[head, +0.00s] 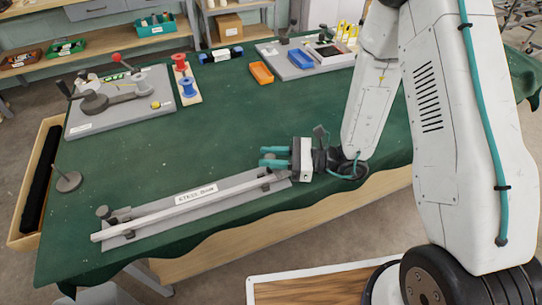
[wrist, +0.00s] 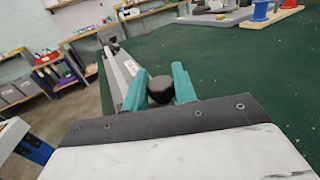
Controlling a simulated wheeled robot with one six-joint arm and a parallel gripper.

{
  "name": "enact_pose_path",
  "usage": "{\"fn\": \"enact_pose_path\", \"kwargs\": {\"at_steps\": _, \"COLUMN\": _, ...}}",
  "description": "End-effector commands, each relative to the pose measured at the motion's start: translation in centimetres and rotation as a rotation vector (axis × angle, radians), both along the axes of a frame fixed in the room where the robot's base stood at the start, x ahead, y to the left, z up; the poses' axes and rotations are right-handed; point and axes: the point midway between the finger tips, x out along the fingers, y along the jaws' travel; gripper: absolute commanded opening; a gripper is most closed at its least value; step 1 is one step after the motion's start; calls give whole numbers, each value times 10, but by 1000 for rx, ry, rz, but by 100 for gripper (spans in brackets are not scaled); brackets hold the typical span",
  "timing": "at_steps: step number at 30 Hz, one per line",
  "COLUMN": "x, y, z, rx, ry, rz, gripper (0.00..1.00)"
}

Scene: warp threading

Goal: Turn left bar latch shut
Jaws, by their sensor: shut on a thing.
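A long pale bar (head: 180,208) lies along a grey plate (head: 232,198) with a printed label, near the table's front edge. At the picture's left end stands a latch with a dark round knob (head: 103,212). A second latch (head: 265,185) is at the bar's right end. My gripper (head: 274,156) is at this right end, its teal fingers pointing left. In the wrist view my gripper (wrist: 160,88) is closed around a dark round knob (wrist: 160,91), with the bar (wrist: 122,72) running away beyond it. The knob's lower part is hidden by the gripper.
A grey board with a red-knobbed lever (head: 120,92) stands at the back left. Spools (head: 187,85) stand beside it. Orange trays (head: 262,73) and another board (head: 305,68) are at the back. The green table's middle is clear. A round-based post (head: 68,182) stands at the left edge.

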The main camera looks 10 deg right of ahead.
Motion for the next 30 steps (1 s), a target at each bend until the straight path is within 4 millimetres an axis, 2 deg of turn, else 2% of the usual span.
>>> {"fn": "enact_pose_path", "kwargs": {"at_steps": 3, "x": 0, "y": 0, "z": 0, "rx": 0, "ry": -1, "rz": 0, "gripper": 5}}
{"fn": "enact_pose_path", "kwargs": {"at_steps": 4, "x": 0, "y": 0, "z": 0, "rx": 1, "ry": -1, "rz": 0, "gripper": 36}}
{"fn": "enact_pose_path", "kwargs": {"at_steps": 5, "x": 0, "y": 0, "z": 0, "rx": 1, "ry": -1, "rz": 0, "gripper": 44}}
{"fn": "enact_pose_path", "kwargs": {"at_steps": 6, "x": 0, "y": 0, "z": 0, "rx": 0, "ry": -1, "rz": 0, "gripper": 49}}
{"fn": "enact_pose_path", "kwargs": {"at_steps": 17, "x": 0, "y": -6, "z": 0, "rx": 0, "ry": 0, "rz": -1, "gripper": 49}}
{"fn": "enact_pose_path", "kwargs": {"at_steps": 30, "x": -12, "y": -67, "z": 0, "rx": 0, "ry": 1, "rz": -3, "gripper": 49}}
